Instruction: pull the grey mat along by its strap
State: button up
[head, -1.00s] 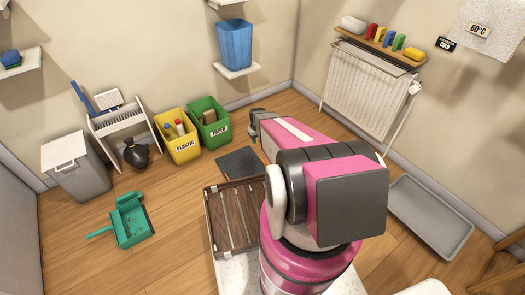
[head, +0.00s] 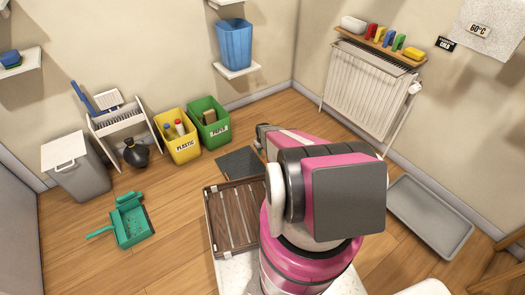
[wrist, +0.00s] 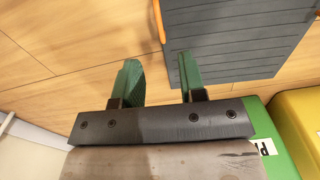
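The grey mat (head: 238,162) lies flat on the wooden floor, in front of the green bin in the head view. In the wrist view the ribbed mat (wrist: 235,40) fills the upper right. An orange strap (wrist: 158,22) shows at the mat's left edge, near the top of that view. My gripper (wrist: 158,62) has two green fingers spread apart with only floor and a bit of mat visible between them. The strap lies beyond the fingertips, roughly in line with the gap. The fingers are hidden in the head view, and their height over the floor is unclear.
A green bin (head: 209,128) and a yellow bin (head: 179,143) stand behind the mat. A slatted wooden rack (head: 232,217) lies in front of it. A radiator (head: 365,90) is on the right wall, with a grey tray (head: 430,215) on the floor nearby.

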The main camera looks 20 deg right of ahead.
notch_tip(320, 180, down, 10)
jog(key=shift+f, duration=0.1)
dwell(0.4)
grip_shut()
